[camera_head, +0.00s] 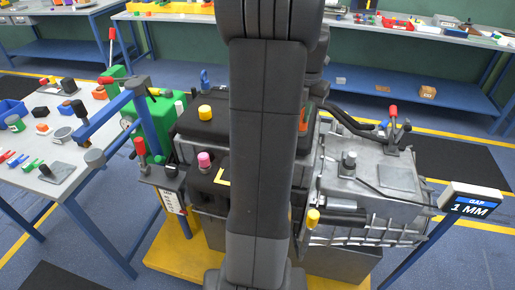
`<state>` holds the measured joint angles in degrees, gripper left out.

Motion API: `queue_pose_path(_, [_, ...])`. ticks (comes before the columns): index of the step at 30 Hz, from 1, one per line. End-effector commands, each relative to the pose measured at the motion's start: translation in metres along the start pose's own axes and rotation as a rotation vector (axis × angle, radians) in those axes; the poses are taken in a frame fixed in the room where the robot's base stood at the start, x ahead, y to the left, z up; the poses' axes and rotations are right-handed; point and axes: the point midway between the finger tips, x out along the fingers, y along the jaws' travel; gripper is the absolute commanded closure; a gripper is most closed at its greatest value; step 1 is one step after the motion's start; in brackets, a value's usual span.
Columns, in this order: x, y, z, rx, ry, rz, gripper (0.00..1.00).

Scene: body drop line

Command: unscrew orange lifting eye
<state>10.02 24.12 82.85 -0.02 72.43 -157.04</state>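A small orange part (303,119) shows just at the right edge of my dark arm, above the machine. It may be the orange lifting eye, but most of it is hidden and I cannot tell its shape. My upright arm blocks the middle of the view. Darker links of my arm show behind it on the right, coming down close to the orange part. My gripper's fingers are hidden, so I cannot tell whether they touch the orange part.
The grey engine and gearbox block (375,195) stands right of my arm, with dark housings (205,130) left. A blue post with a green unit (152,125) and a cluttered table (65,150) are left. Blue-shelved benches (415,90) stand behind.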

Motion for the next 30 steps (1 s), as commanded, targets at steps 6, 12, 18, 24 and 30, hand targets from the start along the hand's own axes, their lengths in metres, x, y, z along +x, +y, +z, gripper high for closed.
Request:
queue_pose_path(6, [0.010,-0.001,-0.005,0.003,0.023,-0.004,0.67])
queue_pose_path(12, [0.010,-0.001,-0.005,0.004,0.023,-0.005,0.65])
queue_pose_path(18, [0.007,-0.002,-0.004,0.005,0.023,-0.006,0.65])
queue_pose_path(24, [-0.026,-0.001,-0.003,0.004,0.011,-0.003,0.65])
queue_pose_path(30, [-0.076,0.001,-0.003,0.002,0.002,0.000,0.65])
